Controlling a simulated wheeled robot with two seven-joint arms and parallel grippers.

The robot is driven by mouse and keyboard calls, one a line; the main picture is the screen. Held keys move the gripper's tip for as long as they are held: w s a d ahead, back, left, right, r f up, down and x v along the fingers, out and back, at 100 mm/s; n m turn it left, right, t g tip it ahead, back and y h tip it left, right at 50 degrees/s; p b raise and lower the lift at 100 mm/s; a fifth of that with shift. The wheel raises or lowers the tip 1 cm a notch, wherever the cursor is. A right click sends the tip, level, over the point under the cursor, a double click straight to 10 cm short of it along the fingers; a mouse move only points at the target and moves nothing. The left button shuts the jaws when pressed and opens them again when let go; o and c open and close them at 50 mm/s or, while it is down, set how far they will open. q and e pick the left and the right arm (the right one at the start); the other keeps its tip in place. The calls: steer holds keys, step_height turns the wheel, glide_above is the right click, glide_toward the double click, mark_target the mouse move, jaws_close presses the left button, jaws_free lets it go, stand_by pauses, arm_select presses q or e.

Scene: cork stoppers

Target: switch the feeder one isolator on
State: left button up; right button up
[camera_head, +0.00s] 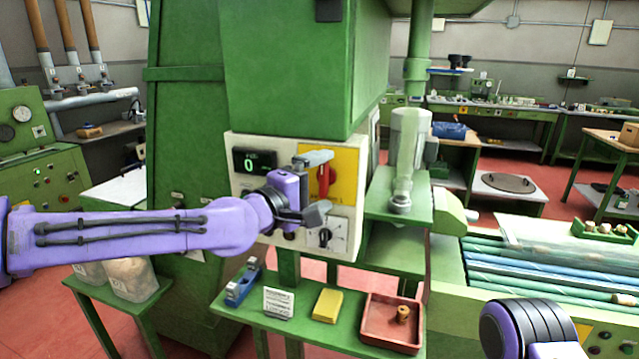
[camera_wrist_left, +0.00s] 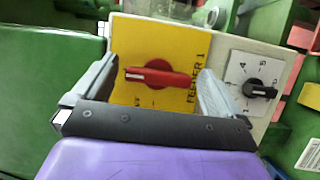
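The feeder one isolator is a red rotary handle (camera_head: 323,176) on a yellow plate (camera_head: 347,165), on the control panel under the green cabinet. In the left wrist view the red handle (camera_wrist_left: 158,77) shows close up, and the plate reads "FEEDER 1". The handle stands about upright in the head view. My left gripper (camera_head: 321,185) is in front of the panel, turned so one finger is above the handle and one below. Its fingers (camera_wrist_left: 157,70) are open, one beyond each handle end, with small gaps seen. Whether the tips touch the plate cannot be told. My right gripper is out of view.
A display (camera_head: 253,162) reading 0 is left of the plate. A black selector knob (camera_head: 325,236) on a white dial plate sits just below. A shelf beneath holds a blue tape dispenser (camera_head: 242,284), a card (camera_head: 278,302), a yellow block (camera_head: 327,305) and a red tray (camera_head: 375,340).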

arm_select(q)
steer(key=shift+s+a, duration=0.15)
steer(key=shift+s, duration=0.05)
steer(key=b+v, duration=0.3)
steer(key=v, duration=0.7)
